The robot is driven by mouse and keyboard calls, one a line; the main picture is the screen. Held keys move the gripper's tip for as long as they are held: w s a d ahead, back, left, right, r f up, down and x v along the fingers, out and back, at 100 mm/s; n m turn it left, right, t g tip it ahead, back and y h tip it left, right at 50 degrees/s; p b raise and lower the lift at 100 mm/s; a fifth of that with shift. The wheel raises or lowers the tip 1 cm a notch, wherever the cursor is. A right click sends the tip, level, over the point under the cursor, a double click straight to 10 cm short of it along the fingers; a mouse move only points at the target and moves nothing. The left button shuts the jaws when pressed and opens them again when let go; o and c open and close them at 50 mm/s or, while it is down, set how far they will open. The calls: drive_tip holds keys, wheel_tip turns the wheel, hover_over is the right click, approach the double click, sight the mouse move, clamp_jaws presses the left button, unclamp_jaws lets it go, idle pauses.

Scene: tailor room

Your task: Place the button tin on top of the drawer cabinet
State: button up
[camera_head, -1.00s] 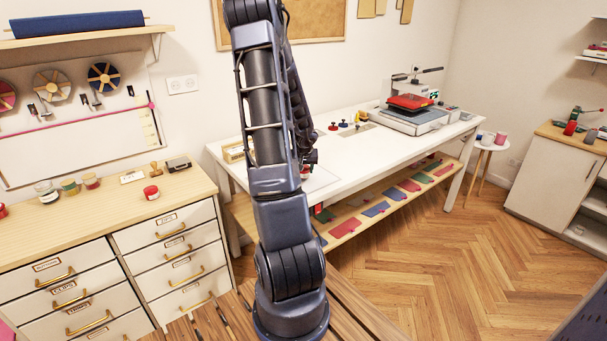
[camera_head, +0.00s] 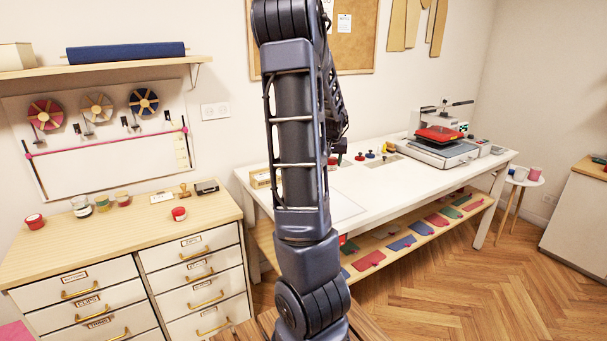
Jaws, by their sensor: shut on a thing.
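The drawer cabinet (camera_head: 209,284) stands at the left, with a light wooden top (camera_head: 150,224) and white labelled drawers, all shut. A small round red tin (camera_head: 179,213) stands on its top near the right, and another red tin (camera_head: 34,221) stands at the left. I cannot tell whether either is the button tin. My arm rises through the middle of the view and leaves the top edge. A dark part of it shows again behind, to the right, above the white table. My gripper's fingers are hidden behind the arm, so what they hold cannot be seen.
Several jars (camera_head: 102,203), a stamp (camera_head: 184,190) and a dark box (camera_head: 207,187) line the cabinet's back; its front strip is clear. A white table (camera_head: 400,187) stands right of it, with a heat press (camera_head: 440,150). A wall shelf (camera_head: 100,67) hangs above. Floor is open at right.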

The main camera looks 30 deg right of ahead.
drive_tip(key=shift+r, duration=0.2)
drive_tip(key=shift+w+a, duration=0.2)
drive_tip(key=shift+w, duration=0.1)
drive_tip(key=w+a+f+n+y, duration=0.15)
drive_tip(key=w+a+n, duration=0.35)
drive_tip(key=w+a, duration=0.9)
drive_tip(key=w+a+n+y, duration=0.2)
drive_tip(key=w+a+n, duration=0.3)
drive_tip(key=w+a, duration=0.9)
drive_tip(key=n+g+y, duration=0.2)
drive_tip(key=n+y, duration=0.1)
drive_tip(key=n, duration=0.6)
hover_over(138, 232)
drive_tip(key=d, duration=0.2)
drive_tip(key=f, duration=2)
drive_tip(key=shift+s+a+f, duration=0.15)
drive_tip(key=shift+s+a, duration=0.15)
drive_tip(key=shift+s, duration=0.05)
drive_tip(key=shift+f, duration=0.1)
